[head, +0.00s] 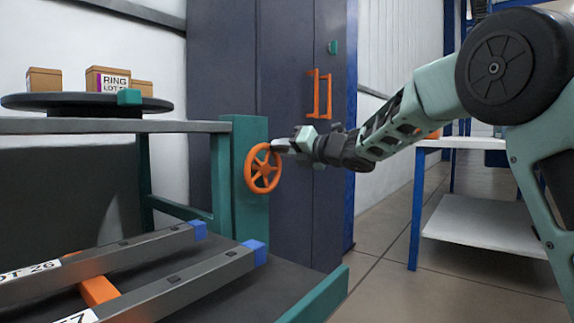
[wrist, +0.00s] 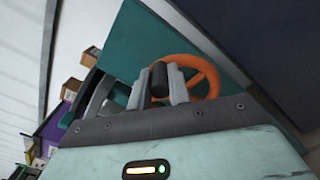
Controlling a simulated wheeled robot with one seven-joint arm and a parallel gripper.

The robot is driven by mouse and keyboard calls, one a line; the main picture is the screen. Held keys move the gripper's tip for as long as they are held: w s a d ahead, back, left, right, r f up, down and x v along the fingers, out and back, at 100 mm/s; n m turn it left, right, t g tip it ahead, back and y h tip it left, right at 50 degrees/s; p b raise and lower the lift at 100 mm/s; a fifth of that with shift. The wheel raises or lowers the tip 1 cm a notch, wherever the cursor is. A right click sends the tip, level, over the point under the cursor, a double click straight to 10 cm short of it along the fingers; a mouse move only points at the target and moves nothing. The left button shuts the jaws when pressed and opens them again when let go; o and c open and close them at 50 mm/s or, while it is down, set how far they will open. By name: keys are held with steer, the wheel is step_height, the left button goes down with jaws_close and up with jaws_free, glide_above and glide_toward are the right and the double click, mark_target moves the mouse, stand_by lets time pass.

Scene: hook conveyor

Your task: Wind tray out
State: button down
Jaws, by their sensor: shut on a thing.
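An orange spoked handwheel (head: 263,168) is mounted on the teal post (head: 249,215) at the right end of the bench. My gripper (head: 280,146) reaches in from the right and is at the wheel's upper right rim. In the wrist view my gripper (wrist: 165,90) is shut on the dark knob (wrist: 160,76) of the handwheel, with the orange rim (wrist: 207,80) behind its fingers. In the head view the knob is hidden by the gripper. A dark tray (head: 215,280) with a teal edge lies below the wheel, bearing grey bars with blue ends.
A dark round turntable (head: 85,103) with several cardboard boxes (head: 107,80) stands on the bench at the left. A dark cabinet (head: 290,200) with an orange handle (head: 319,95) stands close behind the wheel. A white shelf (head: 480,230) with blue legs is at the right. Floor between is clear.

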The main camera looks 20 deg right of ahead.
steer(key=shift+s+a+n+b, duration=0.4)
steer(key=shift+a+n+b, duration=0.15)
steer(key=shift+n+b, duration=0.65)
steer(key=shift+r, duration=0.1)
steer(key=c, duration=1.3)
jaws_free()
steer(key=shift+r, duration=0.1)
steer(key=p+v, duration=0.4)
steer(key=v, duration=1.3)
steer(key=shift+s, duration=0.15)
steer(key=shift+d, duration=0.1)
